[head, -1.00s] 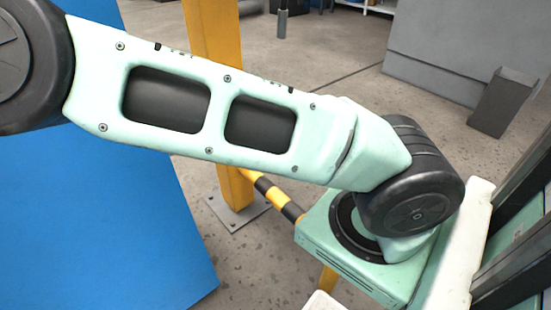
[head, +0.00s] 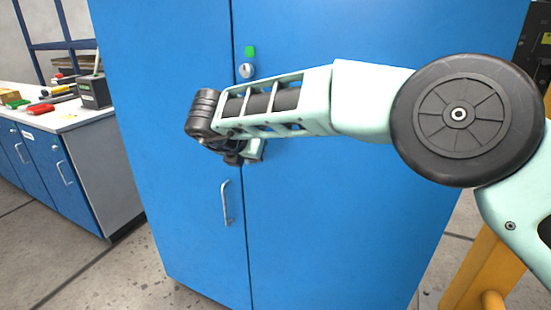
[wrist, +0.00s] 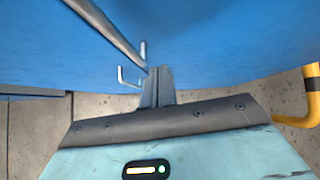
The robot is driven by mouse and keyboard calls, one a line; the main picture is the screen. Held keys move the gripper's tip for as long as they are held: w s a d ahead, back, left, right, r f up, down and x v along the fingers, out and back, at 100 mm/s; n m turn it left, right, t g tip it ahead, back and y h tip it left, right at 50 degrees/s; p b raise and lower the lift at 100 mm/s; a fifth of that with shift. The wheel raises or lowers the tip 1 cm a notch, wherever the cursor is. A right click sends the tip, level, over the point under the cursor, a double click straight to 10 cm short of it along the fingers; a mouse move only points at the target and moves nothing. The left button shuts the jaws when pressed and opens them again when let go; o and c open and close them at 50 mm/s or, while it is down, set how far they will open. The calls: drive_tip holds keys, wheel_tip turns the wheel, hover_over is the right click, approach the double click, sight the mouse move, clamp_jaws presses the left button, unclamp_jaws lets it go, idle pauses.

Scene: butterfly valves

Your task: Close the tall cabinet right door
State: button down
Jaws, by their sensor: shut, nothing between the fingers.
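The tall blue cabinet stands in the middle of the head view. Its left door (head: 165,120) and right door (head: 330,210) meet at a narrow vertical seam, and the right door looks flush or nearly flush with the left one. A bar handle (head: 226,203) is on the left door beside the seam. My gripper (head: 243,158) is in front of the right door near the seam, partly hidden by my wrist. In the wrist view my gripper (wrist: 158,85) has its fingers together and empty, close to the blue door surface (wrist: 230,50). I cannot tell whether it touches. Two handles show beside the fingers.
A round lock (head: 247,70) and a green tag (head: 250,51) are above my wrist on the right door. A workbench (head: 60,150) with tools stands at the left. A yellow post (head: 480,265) stands at the lower right. Some floor is open before the bench.

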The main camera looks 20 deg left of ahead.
drive_tip(key=s+a+r+n+t+y, duration=0.1)
drive_tip(key=s+r+n+t+y, duration=0.15)
drive_tip(key=r+n, duration=0.45)
drive_tip(key=s+a+r+n+t+y, duration=0.1)
drive_tip(key=s+r+n+y, duration=0.3)
drive_tip(key=r, duration=0.6)
drive_tip(key=s+d+n+g+y, duration=0.2)
drive_tip(key=s+n+g+y, duration=0.15)
drive_tip(key=n, duration=0.75)
drive_tip(key=s+d+f+n+g+h, duration=0.3)
drive_tip(key=s+d+f+n, duration=0.3)
drive_tip(key=d, duration=0.6)
drive_tip(key=s+d+f+n+g+h+p, duration=0.1)
drive_tip(key=s+d+f+n+g+h, duration=0.2)
drive_tip(key=d, duration=0.9)
drive_tip(key=s+d+f+n+g+h, duration=0.3)
drive_tip(key=s+d+f+n, duration=0.6)
drive_tip(key=s+d+n, duration=0.4)
drive_tip(key=shift+s, duration=0.75)
drive_tip(key=shift+a, duration=0.1)
